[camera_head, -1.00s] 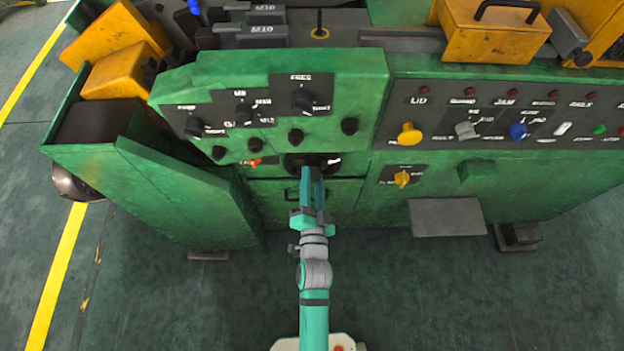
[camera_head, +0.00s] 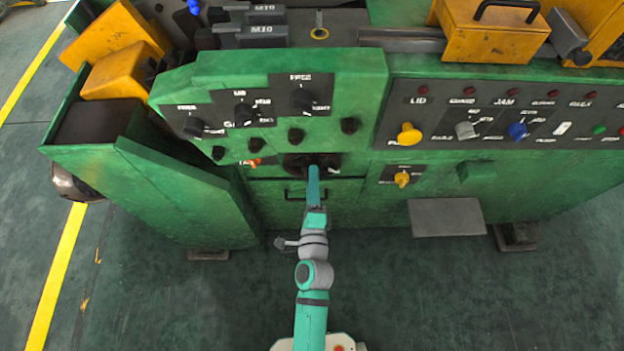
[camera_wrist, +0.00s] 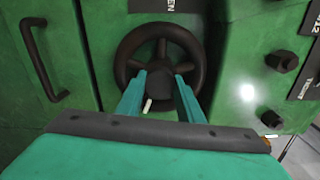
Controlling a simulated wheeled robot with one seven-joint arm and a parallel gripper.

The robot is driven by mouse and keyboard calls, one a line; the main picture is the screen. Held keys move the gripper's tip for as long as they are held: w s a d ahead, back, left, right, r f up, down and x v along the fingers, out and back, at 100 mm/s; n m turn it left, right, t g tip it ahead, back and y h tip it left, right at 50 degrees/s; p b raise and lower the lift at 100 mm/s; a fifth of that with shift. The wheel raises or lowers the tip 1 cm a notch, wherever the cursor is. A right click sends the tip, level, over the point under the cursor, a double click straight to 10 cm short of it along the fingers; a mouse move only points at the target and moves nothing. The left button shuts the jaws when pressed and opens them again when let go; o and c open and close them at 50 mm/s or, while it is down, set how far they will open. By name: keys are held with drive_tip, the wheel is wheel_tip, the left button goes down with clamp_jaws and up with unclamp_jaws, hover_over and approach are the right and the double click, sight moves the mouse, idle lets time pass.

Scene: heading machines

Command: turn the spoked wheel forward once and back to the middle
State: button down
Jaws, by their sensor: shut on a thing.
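The spoked wheel (camera_wrist: 158,32) is black, with a round hub, on the green machine front. In the wrist view it faces me, with its lower rim partly hidden by my gripper (camera_wrist: 160,80). My gripper's two teal fingers reach to either side of the hub and are shut on the wheel. A small pale peg (camera_wrist: 147,105) shows between the fingers. In the head view the wheel (camera_head: 298,163) is a dark disc under the upper panel, mostly covered by my gripper (camera_head: 313,170).
A black bar handle (camera_wrist: 45,60) is left of the wheel in the wrist view, and dark knobs (camera_wrist: 281,61) are to its right. In the head view a yellow knob (camera_head: 402,179) sits right of the wheel. A grey step plate (camera_head: 446,217) juts out low at the right.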

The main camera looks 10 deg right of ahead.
drive_tip(key=shift+f+m, duration=0.1)
drive_tip(key=shift+m, duration=0.5)
drive_tip(key=c, duration=1.2)
unclamp_jaws()
drive_tip(key=s, duration=1.1)
drive_tip(key=shift+a, duration=0.4)
drive_tip(key=shift+w, duration=0.15)
